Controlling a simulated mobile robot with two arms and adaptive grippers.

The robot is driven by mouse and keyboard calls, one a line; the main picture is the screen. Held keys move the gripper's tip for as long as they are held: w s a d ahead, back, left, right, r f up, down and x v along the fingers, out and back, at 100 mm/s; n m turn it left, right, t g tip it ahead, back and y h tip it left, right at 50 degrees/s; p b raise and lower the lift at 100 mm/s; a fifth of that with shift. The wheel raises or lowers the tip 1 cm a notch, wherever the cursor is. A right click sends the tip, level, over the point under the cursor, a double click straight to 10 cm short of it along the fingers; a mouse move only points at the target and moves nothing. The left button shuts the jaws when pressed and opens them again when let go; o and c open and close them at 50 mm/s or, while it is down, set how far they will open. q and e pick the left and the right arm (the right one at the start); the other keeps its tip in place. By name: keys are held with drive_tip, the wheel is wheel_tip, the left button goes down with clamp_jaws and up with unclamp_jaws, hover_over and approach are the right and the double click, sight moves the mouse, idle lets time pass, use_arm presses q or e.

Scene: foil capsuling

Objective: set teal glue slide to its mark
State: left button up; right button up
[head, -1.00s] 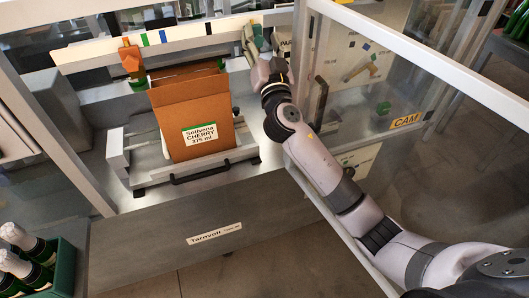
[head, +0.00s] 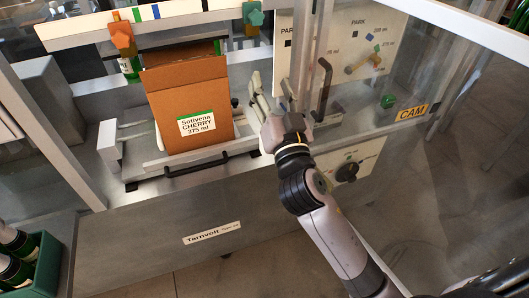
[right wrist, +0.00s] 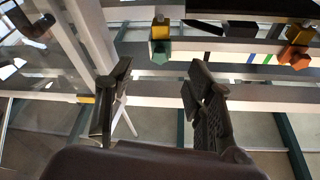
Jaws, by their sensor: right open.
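The teal glue slide (head: 253,14) has a faceted teal knob and hangs at the right part of the white marked rail (head: 185,20), near the top of the head view. In the right wrist view the teal knob (right wrist: 160,51) shows beyond and between my fingers. I cannot tell whether a mark lies behind it. Green, blue and black marks show on the rail to its left. My right gripper (head: 257,93) is open and empty, below and apart from the teal knob; its spread fingers also show in the right wrist view (right wrist: 160,82). My left gripper is not in view.
An orange knob (head: 122,36) sits at the rail's left part. A brown carton labelled Sotivena Cherry (head: 190,105) stands below the rail. A clear panel with a CAM label (head: 411,112) is right of my arm. A green crate of bottles (head: 40,262) stands at lower left.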

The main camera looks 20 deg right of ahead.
drive_tip(key=w+f+n+g, duration=0.1)
drive_tip(key=w+f+g, duration=0.1)
drive_tip(key=f, duration=0.9)
drive_tip(key=w+f+n+g, duration=0.2)
drive_tip(key=f, duration=0.9)
drive_tip(key=shift+a+g+y, duration=0.15)
drive_tip(key=shift+g+y, duration=0.25)
drive_tip(key=shift+r, duration=0.1)
